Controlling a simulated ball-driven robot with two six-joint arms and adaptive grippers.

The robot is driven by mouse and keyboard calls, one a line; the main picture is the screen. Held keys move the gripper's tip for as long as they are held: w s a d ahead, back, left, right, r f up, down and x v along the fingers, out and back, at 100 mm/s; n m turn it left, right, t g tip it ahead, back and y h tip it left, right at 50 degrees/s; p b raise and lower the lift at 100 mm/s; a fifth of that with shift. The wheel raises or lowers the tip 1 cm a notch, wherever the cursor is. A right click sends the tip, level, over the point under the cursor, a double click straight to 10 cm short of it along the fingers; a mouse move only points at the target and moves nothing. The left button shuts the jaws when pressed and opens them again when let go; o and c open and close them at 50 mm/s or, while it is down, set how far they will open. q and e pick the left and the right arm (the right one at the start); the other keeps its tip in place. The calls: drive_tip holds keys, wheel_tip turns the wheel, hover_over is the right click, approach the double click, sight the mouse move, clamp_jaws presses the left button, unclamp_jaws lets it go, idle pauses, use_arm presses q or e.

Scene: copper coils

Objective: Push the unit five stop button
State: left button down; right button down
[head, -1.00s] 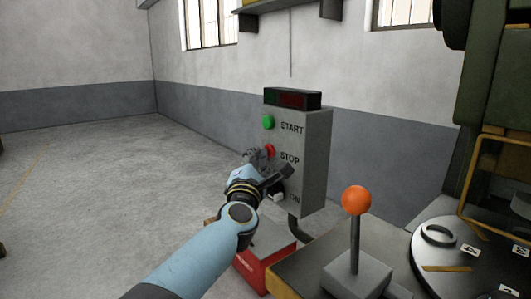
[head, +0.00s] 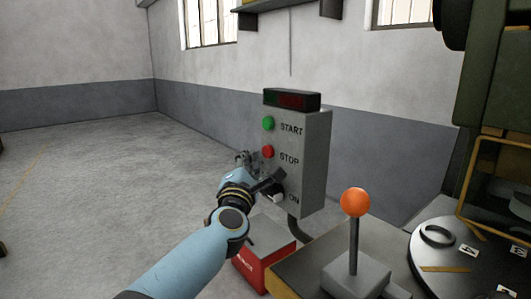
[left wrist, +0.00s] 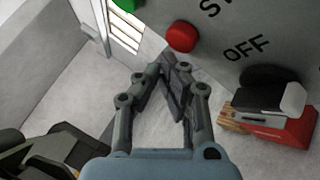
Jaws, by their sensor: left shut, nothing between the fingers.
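The grey control box (head: 308,165) stands by the machine, with a green START button (head: 268,123) above a red STOP button (head: 267,151). The stop button also shows in the left wrist view (left wrist: 182,37), unobstructed. My left gripper (head: 243,158) is just left of and slightly below the stop button in the head view. In the left wrist view its shut, empty fingertips (left wrist: 172,62) lie just below the button in the picture. I cannot tell whether they touch it. My right gripper is not in view.
A switch (head: 279,197) marked ON sits low on the box. A red box (head: 262,262) stands on the floor below. An orange-knobbed lever (head: 355,203) rises to the right, beside a round dial plate (head: 460,255).

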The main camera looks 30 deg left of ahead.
use_arm(q)
drive_tip(key=s, duration=0.1)
drive_tip(key=s+a+p, duration=0.1)
drive_tip(key=s, duration=0.1)
drive_tip(key=s+a, duration=0.1)
drive_tip(key=shift+s, duration=0.3)
idle(0.7)
drive_tip(key=s+d+f+m+g+h, duration=0.25)
drive_tip(key=s+f+m, duration=0.35)
drive_tip(key=f, duration=0.7)
drive_tip(key=s+d+f+m+g+h, duration=0.1)
drive_tip(key=s+f+m+g, duration=0.2)
drive_tip(key=s+f, duration=0.75)
drive_tip(key=s+d+f+m+g+h, duration=0.1)
drive_tip(key=s+f+m+g+h, duration=0.3)
drive_tip(key=f, duration=1.1)
drive_tip(key=s+f+m+g, duration=0.3)
drive_tip(key=s+f+m, duration=0.2)
drive_tip(key=s, duration=0.6)
drive_tip(key=s+d+f+m+g, duration=0.1)
drive_tip(key=s+f+m+g, duration=0.2)
drive_tip(key=s, duration=0.9)
drive_tip(key=s+f+m+g, duration=0.3)
drive_tip(key=s+f+m, duration=0.5)
drive_tip(key=s, duration=0.4)
drive_tip(key=shift+d, duration=0.35)
